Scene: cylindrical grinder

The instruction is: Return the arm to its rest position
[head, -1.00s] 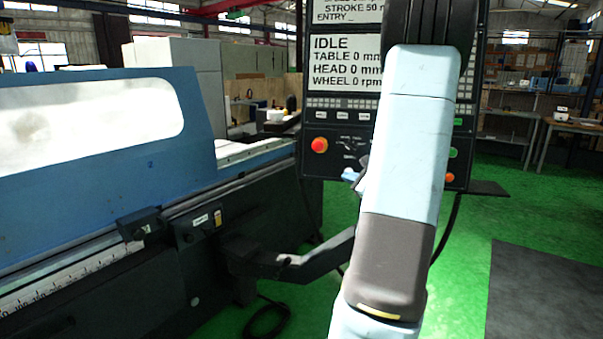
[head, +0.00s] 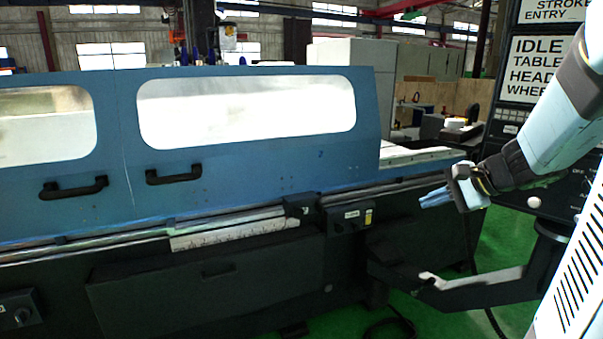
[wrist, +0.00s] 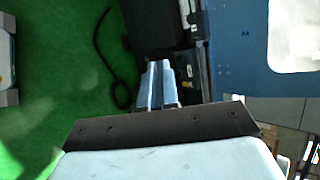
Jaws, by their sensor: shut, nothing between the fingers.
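My gripper (head: 436,198) is at the right of the head view, at the end of my bent light-blue arm. Its pale blue fingers point left and look closed together, with nothing between them. It is in front of the grinder's right end, apart from the blue guard (head: 250,190). In the wrist view my gripper (wrist: 157,75) also shows with its fingers side by side and empty. My arm covers part of the control panel (head: 520,120), whose screen reads IDLE.
The grinder's two guard doors with black handles (head: 174,175) fill the left and middle. A dark bracket arm (head: 480,290) juts out below my gripper. A black cable (wrist: 103,45) lies on the green floor (wrist: 50,70), which is open in the wrist view.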

